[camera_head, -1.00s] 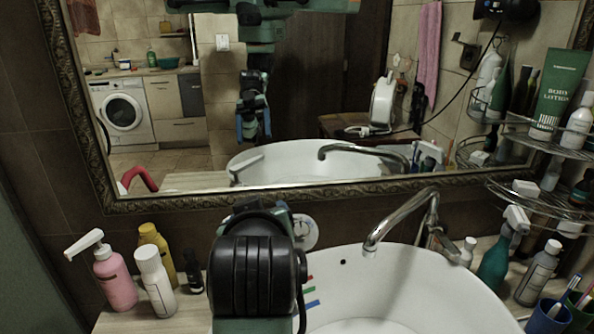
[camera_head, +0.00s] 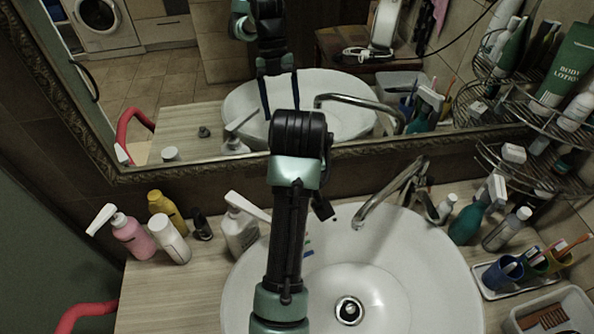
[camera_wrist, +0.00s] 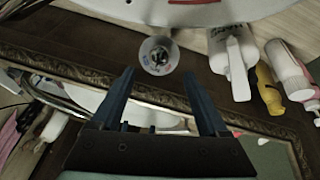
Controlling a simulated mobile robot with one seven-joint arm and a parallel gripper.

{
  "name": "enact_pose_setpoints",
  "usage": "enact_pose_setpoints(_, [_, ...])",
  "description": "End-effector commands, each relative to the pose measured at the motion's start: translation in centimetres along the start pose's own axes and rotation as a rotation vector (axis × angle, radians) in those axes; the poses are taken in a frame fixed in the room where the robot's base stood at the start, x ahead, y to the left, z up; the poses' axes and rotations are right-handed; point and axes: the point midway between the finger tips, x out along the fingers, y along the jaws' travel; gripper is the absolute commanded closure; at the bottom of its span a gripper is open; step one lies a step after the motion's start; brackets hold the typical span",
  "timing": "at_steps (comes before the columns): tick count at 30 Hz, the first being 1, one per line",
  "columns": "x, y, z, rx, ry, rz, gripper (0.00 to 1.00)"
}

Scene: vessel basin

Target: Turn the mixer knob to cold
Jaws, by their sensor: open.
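The mixer knob (camera_wrist: 158,55) is a round, pale disc with a dark centre and small red and blue marks, on the wall below the mirror frame in the wrist view. In the head view my arm hides it. My gripper (camera_wrist: 159,76) is open and empty; its two dark blue fingers point toward the knob, one on either side of it in the picture. I cannot tell how far the fingertips are from it. In the head view the gripper itself is hidden, but its fingers show in the mirror. The chrome faucet (camera_head: 392,195) reaches over the white basin (camera_head: 430,275).
A white pump bottle (camera_head: 240,230) stands close left of my arm; it also shows in the wrist view (camera_wrist: 228,55). Pink (camera_head: 130,236), yellow and white bottles stand farther left. A wire rack (camera_head: 540,120) is at right. The framed mirror (camera_head: 200,160) is above.

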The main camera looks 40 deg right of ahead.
Motion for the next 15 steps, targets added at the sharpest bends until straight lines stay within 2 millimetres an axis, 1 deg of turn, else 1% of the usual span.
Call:
enact_pose_setpoints(1, [1.1,-0.1,0.1,-0.001,-0.005,-0.002,0.22])
enact_pose_setpoints(6, [4.6,0.0,0.1,0.000,-0.003,-0.001,0.22])
enact_pose_setpoints(10, [6.7,0.0,0.0,0.000,-0.002,-0.001,0.22])
enact_pose_setpoints(15, [8.4,0.0,-0.1,0.001,0.001,0.000,0.22])
